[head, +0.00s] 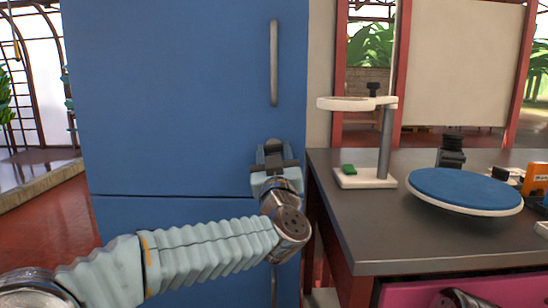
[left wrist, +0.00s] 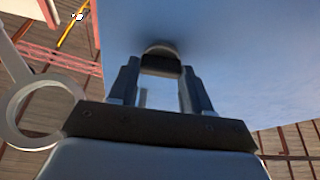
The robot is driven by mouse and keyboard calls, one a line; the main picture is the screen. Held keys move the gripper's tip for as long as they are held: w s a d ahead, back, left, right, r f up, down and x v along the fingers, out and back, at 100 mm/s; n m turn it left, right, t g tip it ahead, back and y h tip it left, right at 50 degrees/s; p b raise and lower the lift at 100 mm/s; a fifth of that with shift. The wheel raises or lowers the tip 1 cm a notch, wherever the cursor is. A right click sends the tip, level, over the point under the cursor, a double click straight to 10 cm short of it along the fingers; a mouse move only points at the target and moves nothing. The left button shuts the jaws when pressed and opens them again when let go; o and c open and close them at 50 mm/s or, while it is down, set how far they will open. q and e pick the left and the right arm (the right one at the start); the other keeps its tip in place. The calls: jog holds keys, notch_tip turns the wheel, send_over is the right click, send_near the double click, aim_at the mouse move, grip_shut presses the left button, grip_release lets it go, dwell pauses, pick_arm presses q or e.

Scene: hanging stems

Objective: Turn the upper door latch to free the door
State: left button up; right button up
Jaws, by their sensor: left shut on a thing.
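The blue cabinet has an upper door (head: 175,90) with a tall grey handle (head: 274,62) near its right edge. The upper door looks closed, flush above the seam. The latch (head: 273,143) is a small grey rounded piece low on this door, below the handle. My left gripper (head: 274,158) is shut on the latch, covering most of it. In the left wrist view the latch (left wrist: 161,50) shows at the tips of my left gripper (left wrist: 157,68), against the blue door. The latch's turn angle is hard to tell. My right gripper is not in view.
A lower blue door (head: 135,225) sits below the seam. To the right, a dark-topped table (head: 400,235) holds a white ring stand (head: 386,145), a blue round turntable (head: 465,190) and small items. A pink drawer front (head: 410,293) is below. Open floor lies left.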

pick_arm(q)
jog(key=n+y, duration=0.1)
jog(key=n, duration=0.1)
jog(key=n+y+b, duration=0.1)
jog(key=n, duration=0.2)
jog(key=shift+d+g, duration=0.1)
jog(key=shift+g, duration=0.3)
jog(key=n+g+y, duration=0.1)
jog(key=n+y, duration=0.1)
jog(key=n, duration=0.3)
jog(key=shift+d, duration=0.1)
jog(key=n+g, duration=0.1)
jog(key=n, duration=0.1)
jog(key=n+g+y, duration=0.1)
jog(key=n, duration=0.2)
jog(key=shift+r+p, duration=0.2)
jog(key=shift+p, duration=0.2)
jog(key=shift+n+g+p, duration=0.55)
jog(key=shift+n+g, duration=0.45)
jog(key=shift+n, duration=1.4)
jog(key=o, duration=1.1)
jog(key=shift+c, duration=0.2)
